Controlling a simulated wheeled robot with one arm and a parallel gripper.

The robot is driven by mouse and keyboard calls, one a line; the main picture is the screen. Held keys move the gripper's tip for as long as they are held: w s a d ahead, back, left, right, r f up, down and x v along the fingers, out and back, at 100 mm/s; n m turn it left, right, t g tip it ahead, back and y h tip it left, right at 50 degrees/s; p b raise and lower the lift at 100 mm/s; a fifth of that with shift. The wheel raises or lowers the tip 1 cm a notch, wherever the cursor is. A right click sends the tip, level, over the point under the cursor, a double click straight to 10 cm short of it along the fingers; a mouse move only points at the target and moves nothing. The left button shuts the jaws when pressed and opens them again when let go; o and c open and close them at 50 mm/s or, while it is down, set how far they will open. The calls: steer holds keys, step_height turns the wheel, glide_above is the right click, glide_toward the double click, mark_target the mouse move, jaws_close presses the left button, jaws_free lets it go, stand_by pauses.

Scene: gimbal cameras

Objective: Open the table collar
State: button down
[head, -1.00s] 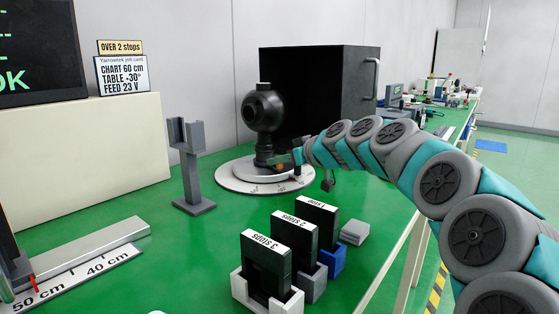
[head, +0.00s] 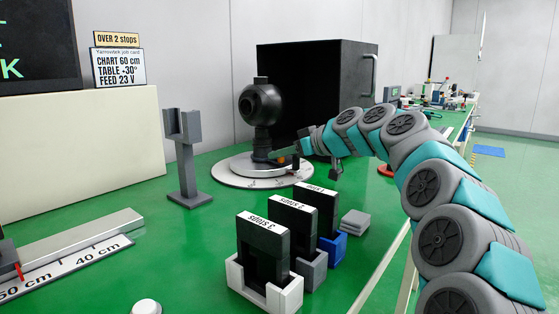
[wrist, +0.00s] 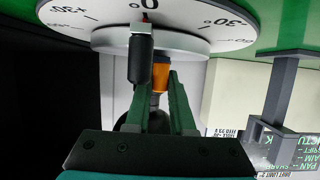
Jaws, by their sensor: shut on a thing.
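The round turntable (head: 240,177) is a pale disc with degree marks, on the green table. A black camera-like ball head (head: 262,105) stands on it. My gripper (head: 290,156) reaches in from the right, low at the ball head's base. In the wrist view the two dark green fingers (wrist: 160,88) are shut around an orange knob (wrist: 160,76), which appears to belong to the collar. A black handle with a silver end (wrist: 142,48) lies beside it, over the disc's 0 mark (wrist: 143,5). The fingers hide part of the knob and the collar.
A large black box (head: 330,75) stands behind the turntable. A grey forked post (head: 184,160) stands to its left. Several labelled black blocks in holders (head: 263,255) and a small grey stack (head: 354,222) are in front. A job card (head: 118,67) reads TABLE +30°. Green table between post and holders is clear.

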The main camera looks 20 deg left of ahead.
stand_by(0.4)
steer(key=c, duration=0.8)
jaws_free()
steer(key=shift+o, duration=0.2)
steer(key=v, duration=0.8)
steer(key=shift+f, duration=0.1)
